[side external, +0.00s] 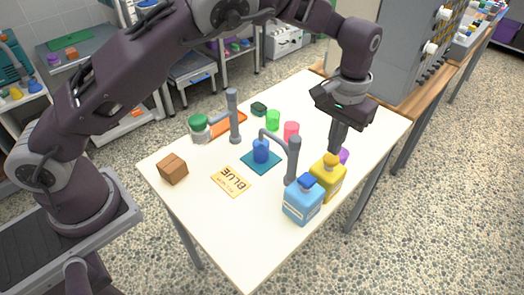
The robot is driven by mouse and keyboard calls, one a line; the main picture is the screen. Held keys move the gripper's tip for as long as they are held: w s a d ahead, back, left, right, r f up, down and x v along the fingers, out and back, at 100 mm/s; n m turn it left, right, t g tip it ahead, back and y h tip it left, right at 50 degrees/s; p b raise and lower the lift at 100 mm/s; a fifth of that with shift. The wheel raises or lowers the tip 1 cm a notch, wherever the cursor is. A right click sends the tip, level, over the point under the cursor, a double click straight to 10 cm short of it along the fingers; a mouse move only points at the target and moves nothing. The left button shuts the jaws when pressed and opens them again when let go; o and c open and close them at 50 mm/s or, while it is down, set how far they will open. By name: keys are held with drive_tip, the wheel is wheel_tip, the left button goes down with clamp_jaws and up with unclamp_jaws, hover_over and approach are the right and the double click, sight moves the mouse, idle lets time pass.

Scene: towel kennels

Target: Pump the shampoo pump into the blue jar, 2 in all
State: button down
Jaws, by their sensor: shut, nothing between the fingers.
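The blue jar (261,151) stands upright on a teal mat (246,160) near the middle of the table. A grey post (293,165) has a curved spout that reaches over the jar. A yellow bottle (327,180) with a yellow top and a light blue bottle (303,204) with a dark blue top stand to its right and front. I cannot tell which of these is the shampoo pump. My gripper (336,150) is shut and empty, pointing down at or just behind the yellow bottle's top. Whether it touches is unclear.
A card reading BLUE (231,181) and a brown box (173,169) lie at left. A second grey post (234,118), a green-lidded jar (199,129), a green cup (273,120) and a pink cup (291,131) stand behind. A purple object (343,156) is partly hidden. The front left is clear.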

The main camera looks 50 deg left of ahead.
idle(0.4)
drive_tip(key=shift+f, duration=1.5)
drive_tip(key=shift+r, duration=1.5)
drive_tip(key=shift+f, duration=0.1)
drive_tip(key=shift+f, duration=1.4)
drive_tip(key=shift+r, duration=1.5)
